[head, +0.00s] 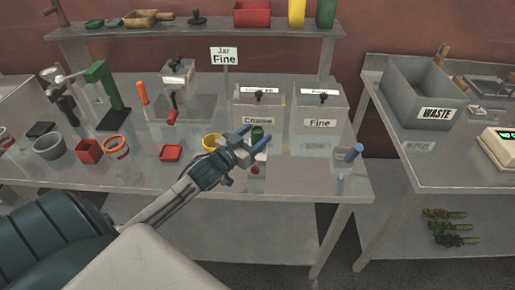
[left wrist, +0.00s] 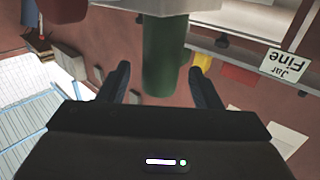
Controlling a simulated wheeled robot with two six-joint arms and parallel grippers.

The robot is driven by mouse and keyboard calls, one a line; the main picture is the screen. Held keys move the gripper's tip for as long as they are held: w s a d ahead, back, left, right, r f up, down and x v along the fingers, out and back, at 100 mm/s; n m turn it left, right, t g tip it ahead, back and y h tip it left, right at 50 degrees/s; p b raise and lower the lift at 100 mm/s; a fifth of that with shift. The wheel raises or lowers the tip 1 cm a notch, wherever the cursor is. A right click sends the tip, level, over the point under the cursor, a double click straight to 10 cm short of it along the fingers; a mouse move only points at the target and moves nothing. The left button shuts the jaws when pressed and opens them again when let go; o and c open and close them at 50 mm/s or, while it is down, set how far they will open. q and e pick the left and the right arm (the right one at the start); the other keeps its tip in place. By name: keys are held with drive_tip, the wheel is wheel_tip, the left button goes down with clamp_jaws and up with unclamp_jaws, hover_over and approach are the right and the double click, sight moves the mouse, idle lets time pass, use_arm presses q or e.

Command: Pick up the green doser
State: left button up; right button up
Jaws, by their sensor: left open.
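The green doser (head: 257,132) is a small dark green cylinder in front of the bin labelled Coarse (head: 258,120). In the left wrist view the green doser (left wrist: 165,58) is large and stands between the two fingers, with a visible gap on each side. My left gripper (head: 254,139) is open around it, its blue fingers on either side; the left wrist view also shows the open fingers (left wrist: 161,67). The doser's lower part is hidden by the gripper in the head view. My right gripper is not in view.
The Fine bin (head: 319,122) stands right of the Coarse bin. A blue-topped cylinder (head: 354,152) is near the table's right edge. A WASTE bin (head: 410,96) is on the right table.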

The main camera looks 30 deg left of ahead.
use_arm(q)
drive_tip(key=shift+w+d, duration=0.1)
drive_tip(key=shift+w, duration=0.75)
drive_tip(key=shift+c, duration=0.2)
clamp_jaws()
drive_tip(key=shift+r, duration=0.1)
